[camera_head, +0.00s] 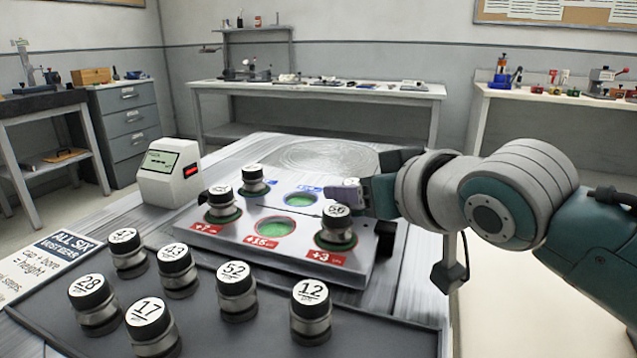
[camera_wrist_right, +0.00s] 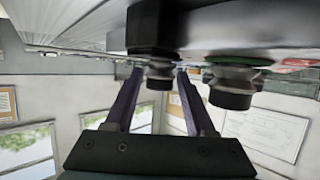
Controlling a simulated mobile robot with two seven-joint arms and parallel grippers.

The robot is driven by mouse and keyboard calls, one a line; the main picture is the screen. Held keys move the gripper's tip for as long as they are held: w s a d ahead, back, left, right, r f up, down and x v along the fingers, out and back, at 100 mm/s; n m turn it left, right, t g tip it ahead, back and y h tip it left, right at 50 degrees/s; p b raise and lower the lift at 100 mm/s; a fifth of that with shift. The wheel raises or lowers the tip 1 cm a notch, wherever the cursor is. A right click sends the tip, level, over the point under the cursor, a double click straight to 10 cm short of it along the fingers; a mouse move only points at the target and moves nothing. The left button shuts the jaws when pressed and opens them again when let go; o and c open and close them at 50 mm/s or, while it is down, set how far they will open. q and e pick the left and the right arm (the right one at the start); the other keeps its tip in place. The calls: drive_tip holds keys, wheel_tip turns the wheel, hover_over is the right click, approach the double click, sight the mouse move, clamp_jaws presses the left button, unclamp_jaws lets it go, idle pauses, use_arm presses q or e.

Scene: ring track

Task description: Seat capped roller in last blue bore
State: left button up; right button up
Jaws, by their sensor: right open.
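The bore block (camera_head: 370,262) holds a row of blue-labelled bores behind a row of red-labelled ones. A black-capped roller (camera_head: 254,181) stands at the back left, another (camera_head: 222,205) in the front-left red bore. Roller 56 (camera_head: 337,225) stands in the front-right red bore. The middle blue bore (camera_head: 300,200) shows empty green; the back-right spot is hidden. My right gripper (camera_head: 345,190) is open, low behind roller 56. In the right wrist view a roller (camera_wrist_right: 160,75) shows between the fingers (camera_wrist_right: 158,72); whether it is between or beyond them I cannot tell. My left gripper is out of view.
Several numbered capped rollers, including 12 (camera_head: 311,312) and 52 (camera_head: 236,290), stand on a dark tray (camera_head: 390,338) in front. The middle red bore (camera_head: 276,227) is empty. A white display box (camera_head: 168,172) stands left of the block.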

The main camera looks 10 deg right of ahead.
drive_tip(key=p+v, duration=0.3)
drive_tip(key=v, duration=0.7)
drive_tip(key=shift+s+r, duration=0.15)
drive_tip(key=shift+s, duration=0.1)
drive_tip(key=shift+s+d+r, duration=0.1)
drive_tip(key=shift+s+r, duration=0.05)
drive_tip(key=shift+s, duration=0.2)
drive_tip(key=s+d+r+g+h+p, duration=0.1)
drive_tip(key=s+r+g+p, duration=0.45)
drive_tip(key=s+p, duration=0.6)
drive_tip(key=s+r+g+h+p, duration=0.1)
drive_tip(key=s+r+g+p, duration=0.5)
drive_tip(key=s+p, duration=0.6)
wheel_tip(320, 180, up, 36)
drive_tip(key=w+t+p, duration=0.1)
drive_tip(key=p, duration=3.4)
drive_tip(key=shift+w+d+t, duration=0.15)
drive_tip(key=shift+w+t, duration=0.1)
drive_tip(key=shift+t, duration=0.1)
